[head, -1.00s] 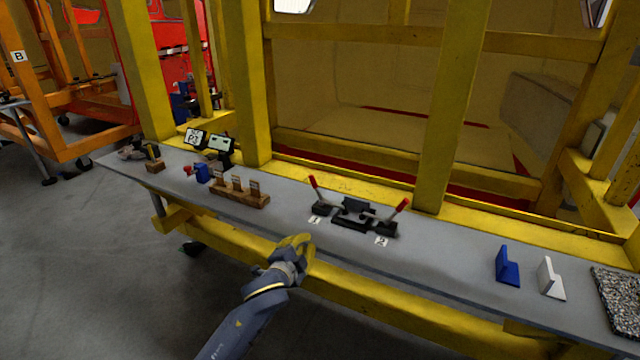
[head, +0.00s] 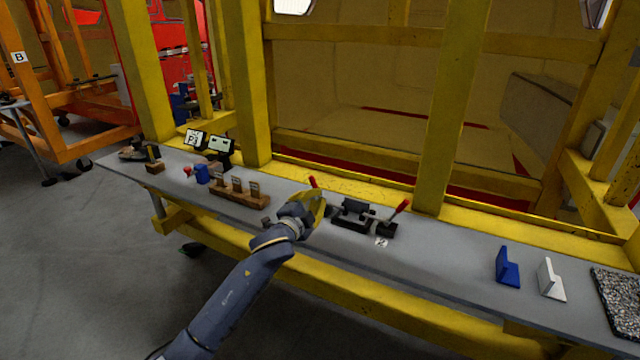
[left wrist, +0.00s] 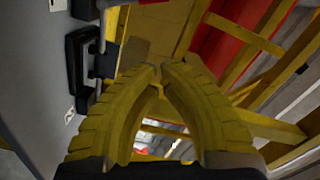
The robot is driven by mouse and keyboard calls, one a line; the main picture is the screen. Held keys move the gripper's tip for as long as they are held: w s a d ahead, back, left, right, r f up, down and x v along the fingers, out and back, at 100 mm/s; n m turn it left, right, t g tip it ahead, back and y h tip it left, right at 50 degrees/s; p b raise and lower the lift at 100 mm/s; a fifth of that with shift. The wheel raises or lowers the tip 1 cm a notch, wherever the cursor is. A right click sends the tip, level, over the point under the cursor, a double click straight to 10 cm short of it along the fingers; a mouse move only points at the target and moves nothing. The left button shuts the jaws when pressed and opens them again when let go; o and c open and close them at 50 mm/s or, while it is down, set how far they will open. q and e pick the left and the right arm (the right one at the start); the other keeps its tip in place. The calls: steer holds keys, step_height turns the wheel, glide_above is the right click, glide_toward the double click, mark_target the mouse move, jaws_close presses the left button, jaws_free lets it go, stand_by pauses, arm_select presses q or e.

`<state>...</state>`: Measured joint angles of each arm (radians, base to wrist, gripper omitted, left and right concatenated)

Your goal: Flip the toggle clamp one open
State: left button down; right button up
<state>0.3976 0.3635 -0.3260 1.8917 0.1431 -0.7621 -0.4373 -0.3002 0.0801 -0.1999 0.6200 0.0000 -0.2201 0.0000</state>
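Toggle clamp one shows in the head view as a red handle tip (head: 313,182), standing up just behind my left gripper. Its base and label are mostly hidden by the gripper. My left gripper (head: 322,205) is over the bench's front part, in front of clamp one. In the left wrist view its yellow fingers (left wrist: 160,73) come together at the tips, with nothing seen between them. A black clamp part (left wrist: 82,60) is at the left of that view, beside the fingers; I cannot tell which clamp. My right gripper is not in view.
Right of clamp one are a black fixture (head: 352,213) and toggle clamp two with a red handle (head: 403,205). A wooden block (head: 240,194) stands left. Blue (head: 507,267) and white (head: 550,279) brackets stand right. A yellow post (head: 452,110) rises behind the bench.

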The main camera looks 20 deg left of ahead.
arm_select(q)
steer(key=shift+w, duration=0.1)
steer(key=w+a+f, duration=0.2)
steer(key=w, duration=0.9)
stand_by(0.4)
steer(key=shift+a, duration=0.15)
steer(key=shift+w+a+n, duration=0.1)
steer(key=shift+a+n, duration=0.1)
steer(key=shift+n, duration=0.3)
